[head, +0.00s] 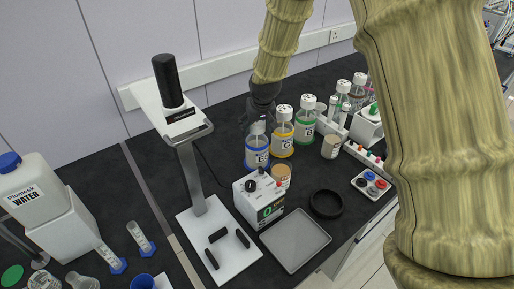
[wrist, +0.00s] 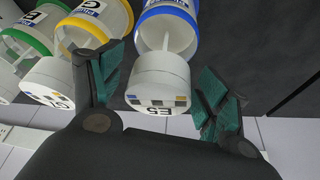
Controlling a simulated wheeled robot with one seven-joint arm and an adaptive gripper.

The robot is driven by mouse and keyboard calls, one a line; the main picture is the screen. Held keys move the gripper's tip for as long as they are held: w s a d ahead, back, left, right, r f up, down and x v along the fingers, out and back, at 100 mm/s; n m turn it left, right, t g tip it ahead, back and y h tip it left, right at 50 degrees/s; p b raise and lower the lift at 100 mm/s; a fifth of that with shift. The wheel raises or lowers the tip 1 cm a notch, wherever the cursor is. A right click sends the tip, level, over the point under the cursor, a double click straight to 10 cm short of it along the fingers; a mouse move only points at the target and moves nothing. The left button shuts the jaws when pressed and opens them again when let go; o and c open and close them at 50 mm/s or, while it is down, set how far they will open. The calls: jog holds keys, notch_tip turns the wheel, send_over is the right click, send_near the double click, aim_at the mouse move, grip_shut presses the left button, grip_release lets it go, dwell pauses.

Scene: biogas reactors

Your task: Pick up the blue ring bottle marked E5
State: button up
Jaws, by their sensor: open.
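The blue ring bottle marked E5 (head: 257,147) stands upright on the dark bench in the head view, at the left end of a row of bottles. In the wrist view its white cap (wrist: 158,84) with the E5 label lies between my fingers, with the blue ring (wrist: 168,10) beyond. My gripper (wrist: 155,95) is open, one finger on each side of the cap, with a visible gap on the right. In the head view my gripper (head: 262,112) is dark and partly hidden at the bottle's top.
The yellow ring bottle (head: 282,133) stands close to the right of E5, and its cap is beside my left finger in the wrist view. A green ring bottle (head: 305,122) follows. A white control box (head: 258,198) stands in front. A grey tray (head: 295,240) lies nearer.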

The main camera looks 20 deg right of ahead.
jog(key=shift+w+f, duration=0.2)
jog(key=shift+f, duration=0.05)
jog(key=shift+s, duration=0.1)
grip_shut()
jog(key=shift+r, duration=0.1)
dwell(0.3)
